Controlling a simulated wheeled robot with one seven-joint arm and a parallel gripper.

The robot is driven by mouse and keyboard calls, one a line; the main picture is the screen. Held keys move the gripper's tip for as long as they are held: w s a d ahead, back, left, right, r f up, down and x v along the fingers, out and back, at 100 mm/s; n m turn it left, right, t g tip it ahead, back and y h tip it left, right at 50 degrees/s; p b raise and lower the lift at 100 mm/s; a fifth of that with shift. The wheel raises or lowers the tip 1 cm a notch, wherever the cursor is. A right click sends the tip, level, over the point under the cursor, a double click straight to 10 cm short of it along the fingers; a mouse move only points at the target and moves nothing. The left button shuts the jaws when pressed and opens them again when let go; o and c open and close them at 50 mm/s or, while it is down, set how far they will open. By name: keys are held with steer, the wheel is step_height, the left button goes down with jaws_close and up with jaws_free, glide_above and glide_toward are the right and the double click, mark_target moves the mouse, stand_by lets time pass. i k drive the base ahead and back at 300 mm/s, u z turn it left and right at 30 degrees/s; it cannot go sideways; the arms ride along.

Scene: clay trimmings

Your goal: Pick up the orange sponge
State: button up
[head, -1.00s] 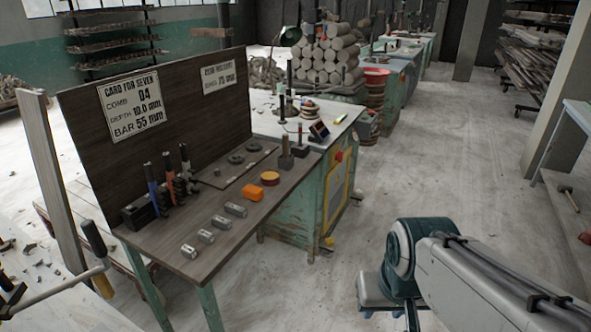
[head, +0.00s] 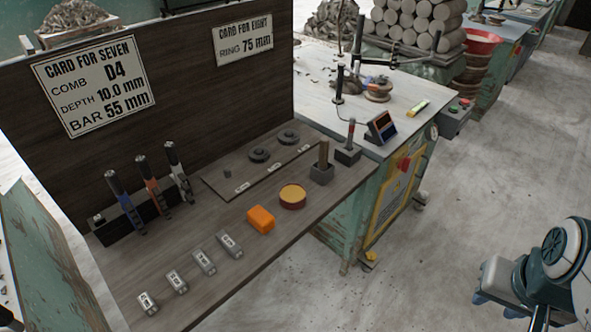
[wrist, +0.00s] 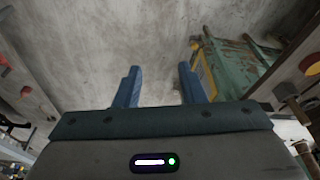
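The orange sponge (head: 261,219) lies on the dark wooden bench (head: 204,240), near its front edge, between a round tin and a row of small metal blocks. My gripper is in the wrist view, its two blue fingers (wrist: 158,88) apart with bare floor showing between them. It is open and empty. In the head view my arm is at the lower right, over the floor, well away from the sponge. The sponge does not clearly show in the wrist view.
A round yellow-topped tin (head: 292,196) stands right of the sponge, and several metal blocks (head: 203,262) lie left. Behind are a labelled board (head: 232,181) and upright tools (head: 151,187). A green cabinet (head: 345,225) adjoins the bench. Floor (head: 440,235) before it is clear.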

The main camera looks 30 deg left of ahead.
mark_target(259, 217)
steer(key=u, duration=0.65)
steer(key=i, duration=1)
steer(key=u, duration=0.8)
